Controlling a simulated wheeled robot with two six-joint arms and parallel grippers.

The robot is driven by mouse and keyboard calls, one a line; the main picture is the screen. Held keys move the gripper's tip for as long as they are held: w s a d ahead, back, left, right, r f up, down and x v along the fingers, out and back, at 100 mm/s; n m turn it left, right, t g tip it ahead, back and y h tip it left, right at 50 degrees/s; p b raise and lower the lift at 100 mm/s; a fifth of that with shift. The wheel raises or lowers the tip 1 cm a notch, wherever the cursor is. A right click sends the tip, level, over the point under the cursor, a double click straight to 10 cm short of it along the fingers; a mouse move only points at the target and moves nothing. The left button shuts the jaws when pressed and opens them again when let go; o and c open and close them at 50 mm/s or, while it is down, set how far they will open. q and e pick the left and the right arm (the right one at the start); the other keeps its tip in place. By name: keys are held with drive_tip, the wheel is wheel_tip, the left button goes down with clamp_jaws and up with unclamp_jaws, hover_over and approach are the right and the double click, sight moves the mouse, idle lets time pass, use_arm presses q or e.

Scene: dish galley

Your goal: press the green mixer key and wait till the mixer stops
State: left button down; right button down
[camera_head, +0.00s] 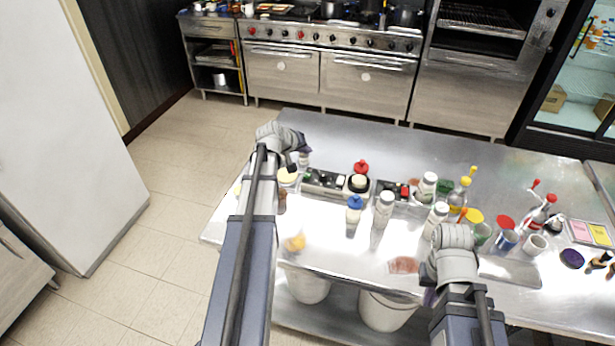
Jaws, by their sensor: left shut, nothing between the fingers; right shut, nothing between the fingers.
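A low metal unit (320,189) with a dark top and small controls stands on the steel table. A small green spot shows near its left end, but it is too small to tell if it is the green mixer key. A white piece with a red top (361,168) rises from the middle of the row. I cannot tell whether any mixer part is turning. My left gripper (303,160) is shut, just behind and left of the unit; I cannot tell if it touches. My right gripper (429,296) is shut and empty at the table's front edge, mostly hidden by its arm.
White bottles (383,209) and a blue-capped bottle (354,209) stand in front of the unit. Several cups and sauce bottles crowd the right side. A reddish flat item (403,265) lies near the front edge. The back of the steel table (390,142) is clear.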

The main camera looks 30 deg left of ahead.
use_arm(q)
drive_tip(key=b, duration=0.8)
approach(310, 173)
drive_tip(key=x, duration=0.3)
drive_tip(key=r+x, duration=0.1)
drive_tip(key=x, duration=0.1)
drive_tip(key=shift+w+f, duration=0.2)
drive_tip(key=shift+w, duration=0.35)
idle(0.6)
drive_tip(key=shift+f, duration=0.4)
drive_tip(key=shift+f+b, duration=0.45)
drive_tip(key=shift+b, duration=0.25)
idle(0.4)
drive_tip(key=shift+r, duration=0.1)
drive_tip(key=shift+r+p, duration=0.85)
drive_tip(key=shift+p, duration=0.05)
wheel_tip(310, 173, up, 5)
drive_tip(key=p, duration=0.5)
